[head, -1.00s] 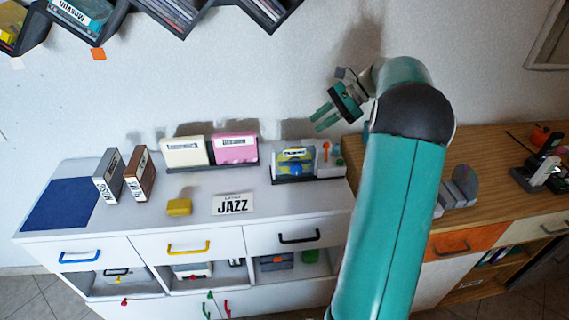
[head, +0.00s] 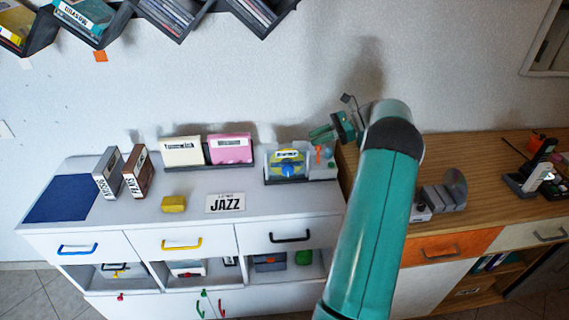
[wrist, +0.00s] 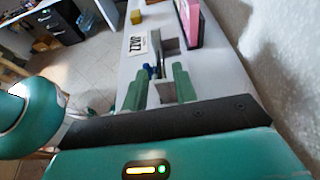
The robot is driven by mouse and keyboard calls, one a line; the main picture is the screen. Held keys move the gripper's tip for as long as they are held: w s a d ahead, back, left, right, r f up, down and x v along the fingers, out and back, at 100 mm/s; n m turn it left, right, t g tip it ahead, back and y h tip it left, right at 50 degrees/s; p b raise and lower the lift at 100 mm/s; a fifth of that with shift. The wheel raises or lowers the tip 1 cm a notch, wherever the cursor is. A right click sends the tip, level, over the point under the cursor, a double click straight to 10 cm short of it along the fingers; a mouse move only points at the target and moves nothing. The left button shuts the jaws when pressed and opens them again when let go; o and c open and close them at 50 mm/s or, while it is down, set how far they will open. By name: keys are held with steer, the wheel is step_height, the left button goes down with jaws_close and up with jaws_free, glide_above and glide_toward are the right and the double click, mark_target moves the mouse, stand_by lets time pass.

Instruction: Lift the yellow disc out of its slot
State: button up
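The yellow disc (head: 273,164), with a blue middle and a white label, stands upright in a grey holder (head: 285,181) on the white cabinet. My gripper (head: 318,133) is up and to the right of it, apart from it, with its green fingers pointing left. In the wrist view the two green fingers (wrist: 159,88) are apart with nothing held between them. Beyond the fingertips, the holder and a blue part show nearly edge-on; the disc's face is hidden there.
Cream (head: 181,151) and pink (head: 231,148) cases stand left of the holder. A JAZZ sign (head: 225,203) and a yellow block (head: 173,204) lie in front. Small red and blue items stand just right of the disc. The wall is close behind.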

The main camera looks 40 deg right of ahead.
steer(key=x, duration=1)
steer(key=shift+a, duration=0.1)
steer(key=shift+r, duration=0.1)
jaws_close()
